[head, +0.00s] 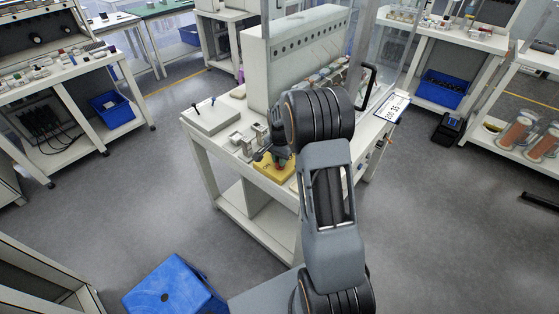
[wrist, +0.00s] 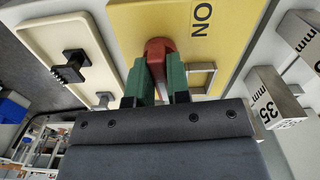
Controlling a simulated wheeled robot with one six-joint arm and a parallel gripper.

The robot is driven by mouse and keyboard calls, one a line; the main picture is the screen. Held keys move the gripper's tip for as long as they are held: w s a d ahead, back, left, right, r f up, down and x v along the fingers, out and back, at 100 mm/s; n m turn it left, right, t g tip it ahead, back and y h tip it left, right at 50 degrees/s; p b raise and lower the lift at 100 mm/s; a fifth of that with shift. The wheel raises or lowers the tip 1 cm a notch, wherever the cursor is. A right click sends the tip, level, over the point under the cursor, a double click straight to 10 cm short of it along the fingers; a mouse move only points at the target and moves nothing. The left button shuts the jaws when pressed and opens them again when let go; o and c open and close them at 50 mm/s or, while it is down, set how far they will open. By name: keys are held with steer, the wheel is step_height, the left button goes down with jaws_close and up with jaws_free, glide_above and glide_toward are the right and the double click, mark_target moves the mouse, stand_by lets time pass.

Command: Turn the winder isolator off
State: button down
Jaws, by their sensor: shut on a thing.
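The winder isolator is a yellow plate (wrist: 185,22) with a red handle (wrist: 158,50) and the word ON printed near its right side in the wrist view. My gripper (wrist: 160,75) has green fingers, shut on the red handle, one finger on each side of it. In the head view the yellow plate (head: 270,172) lies on the front of the white workbench (head: 215,155), and my gripper (head: 279,162) is over it. My arm covers part of the bench to the right. A small metal loop sits on the plate beside the fingers.
Metal blocks marked 35 mm (wrist: 275,95) stand close to the right of the gripper. A blue stool (head: 175,288) stands on the floor in front.

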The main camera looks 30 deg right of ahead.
steer(key=shift+m, duration=0.8)
steer(key=c, duration=1.1)
jaws_free()
steer(key=shift+r, duration=0.15)
step_height(320, 180, up, 14)
steer(key=shift+f, duration=0.2)
